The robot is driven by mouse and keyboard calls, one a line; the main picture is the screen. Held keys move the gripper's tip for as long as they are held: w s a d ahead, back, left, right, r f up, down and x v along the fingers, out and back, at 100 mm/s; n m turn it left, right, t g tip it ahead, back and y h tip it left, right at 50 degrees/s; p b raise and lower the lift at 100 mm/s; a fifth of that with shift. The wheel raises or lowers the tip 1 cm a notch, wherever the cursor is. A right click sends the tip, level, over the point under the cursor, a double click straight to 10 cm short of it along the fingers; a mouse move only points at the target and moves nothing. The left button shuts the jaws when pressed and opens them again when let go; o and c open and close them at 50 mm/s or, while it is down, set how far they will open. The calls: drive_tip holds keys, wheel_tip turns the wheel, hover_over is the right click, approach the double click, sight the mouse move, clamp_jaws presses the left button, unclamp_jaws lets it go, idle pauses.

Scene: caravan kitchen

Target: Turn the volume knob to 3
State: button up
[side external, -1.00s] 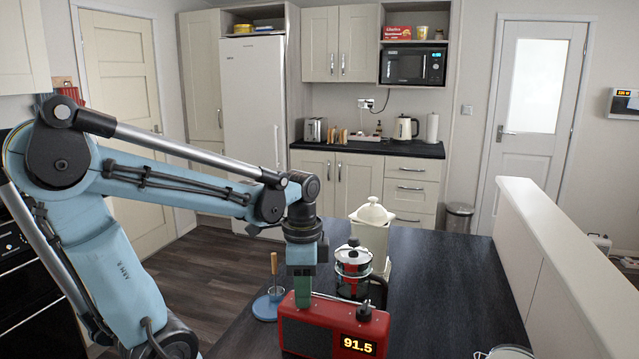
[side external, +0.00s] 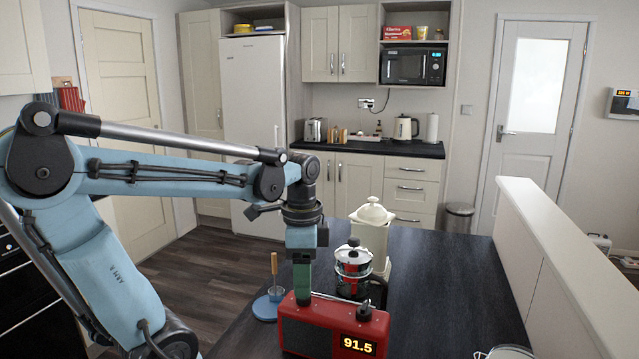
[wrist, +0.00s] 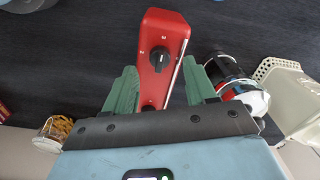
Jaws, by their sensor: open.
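The red radio (side external: 334,328) stands on the dark worktop, its lit display reading 91.5. My gripper (side external: 303,299) points down over the left part of the radio's top. A dark knob (side external: 364,312) shows on the top's right end. In the wrist view, the radio (wrist: 165,28) runs between the two green fingers of my gripper (wrist: 163,72). A black pointer knob (wrist: 159,59) with small white marks around it shows clear of the fingers. Another knob (wrist: 148,107) lies nearer my palm, mostly hidden. The fingers are apart, gripping nothing; the marks are too small to read surely.
A glass coffee press (side external: 352,262) stands close behind the radio, with a cream lidded canister (side external: 372,238) beyond it. A blue stand with a wooden-handled tool (side external: 268,304) is on the left. The worktop (side external: 450,290) to the right is largely clear.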

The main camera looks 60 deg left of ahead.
wheel_tip(320, 180, up, 9)
idle(0.4)
drive_tip(key=shift+f, duration=0.15)
drive_tip(key=shift+f, duration=5.9)
